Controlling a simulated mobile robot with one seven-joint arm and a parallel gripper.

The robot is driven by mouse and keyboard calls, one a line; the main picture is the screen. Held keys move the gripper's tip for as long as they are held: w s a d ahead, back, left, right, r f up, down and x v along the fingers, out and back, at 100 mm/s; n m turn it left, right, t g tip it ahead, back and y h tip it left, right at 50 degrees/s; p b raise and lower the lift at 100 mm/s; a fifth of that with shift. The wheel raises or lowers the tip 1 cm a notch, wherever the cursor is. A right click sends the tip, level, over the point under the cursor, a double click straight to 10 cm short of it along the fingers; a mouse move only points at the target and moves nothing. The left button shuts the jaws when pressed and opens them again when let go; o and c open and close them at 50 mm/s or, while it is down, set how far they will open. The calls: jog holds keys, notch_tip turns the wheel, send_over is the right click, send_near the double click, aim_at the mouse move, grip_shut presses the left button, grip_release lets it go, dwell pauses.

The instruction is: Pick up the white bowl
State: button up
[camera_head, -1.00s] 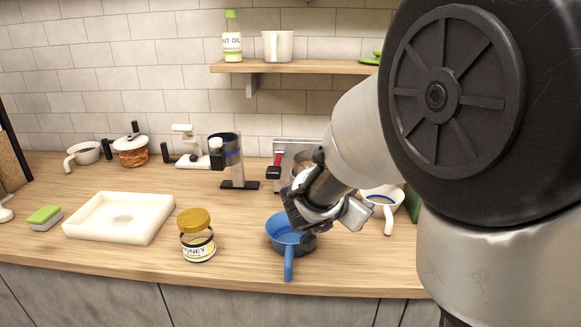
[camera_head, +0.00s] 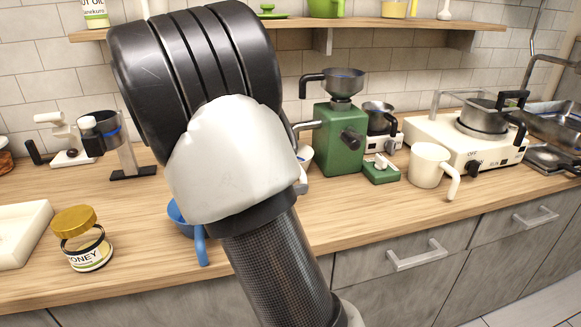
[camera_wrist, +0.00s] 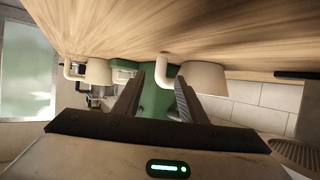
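The white bowl (camera_head: 305,154) is mostly hidden behind my arm in the head view; part of its side and its handle show left of the green grinder. In the wrist view, which looks upside down, a white vessel with a handle (camera_wrist: 207,78), likely this bowl, is ahead and right of centre, partly behind the right finger. The distance from fingers to bowl is hard to tell.
A green grinder (camera_head: 337,138) stands right of the bowl, with a white mug (camera_head: 428,165) farther right. A blue handled bowl (camera_head: 200,243) and a honey jar (camera_head: 86,245) are left of the bowl near the front edge. A wooden shelf (camera_head: 300,23) runs above the counter.

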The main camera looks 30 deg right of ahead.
jog(key=shift+b+x, duration=1.3)
jog(key=shift+x, duration=1.9)
jog(key=shift+a, duration=0.1)
grip_shut()
